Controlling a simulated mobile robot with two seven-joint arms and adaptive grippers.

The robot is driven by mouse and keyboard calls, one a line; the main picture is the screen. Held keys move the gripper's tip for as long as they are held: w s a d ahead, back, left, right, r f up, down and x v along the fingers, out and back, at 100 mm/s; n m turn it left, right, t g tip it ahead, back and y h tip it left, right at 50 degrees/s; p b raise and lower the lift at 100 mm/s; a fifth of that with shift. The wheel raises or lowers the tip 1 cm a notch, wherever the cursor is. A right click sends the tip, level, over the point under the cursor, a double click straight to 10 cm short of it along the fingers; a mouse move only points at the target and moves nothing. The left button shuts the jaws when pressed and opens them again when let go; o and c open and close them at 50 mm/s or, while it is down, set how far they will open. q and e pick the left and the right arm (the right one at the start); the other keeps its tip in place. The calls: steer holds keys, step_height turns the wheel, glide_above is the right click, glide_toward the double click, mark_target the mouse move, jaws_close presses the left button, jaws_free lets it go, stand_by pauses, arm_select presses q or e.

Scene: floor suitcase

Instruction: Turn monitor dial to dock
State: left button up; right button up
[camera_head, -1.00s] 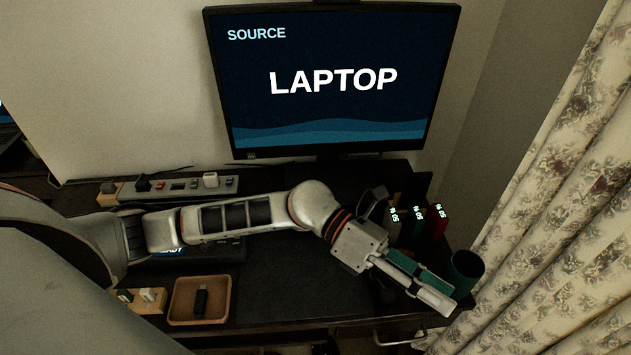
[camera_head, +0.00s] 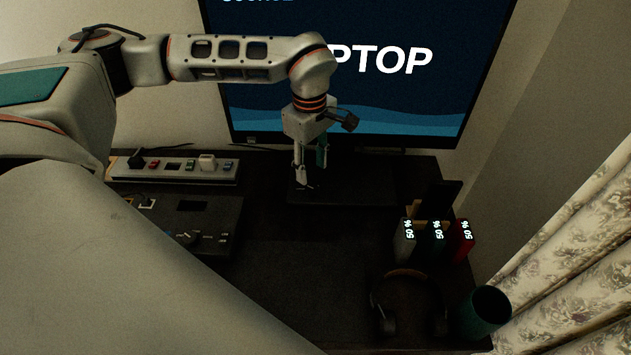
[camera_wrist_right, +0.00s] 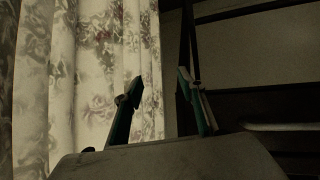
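The monitor (camera_head: 410,100) stands at the back of the desk. Its screen shows "PTOP", with the rest of the word behind my left arm. I cannot tell which part is the monitor dial. My left gripper (camera_head: 311,172) points down in front of the monitor's lower edge, over the back of the desk. Its fingers are apart with nothing between them. My right gripper (camera_wrist_right: 160,77) is open and empty near the curtain.
A power strip (camera_head: 175,168) lies along the back left. Small units marked 50 % (camera_head: 436,240), headphones (camera_head: 408,300) and a green cup (camera_head: 486,310) stand at the right. Curtains (camera_head: 575,235) hang beside the desk. The desk middle is clear.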

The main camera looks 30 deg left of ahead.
mark_target(313, 188)
arm_select(q)
step_height(313, 188, down, 7)
steer(key=shift+d+r+b, duration=0.1)
steer(key=shift+b, duration=0.3)
jaws_close()
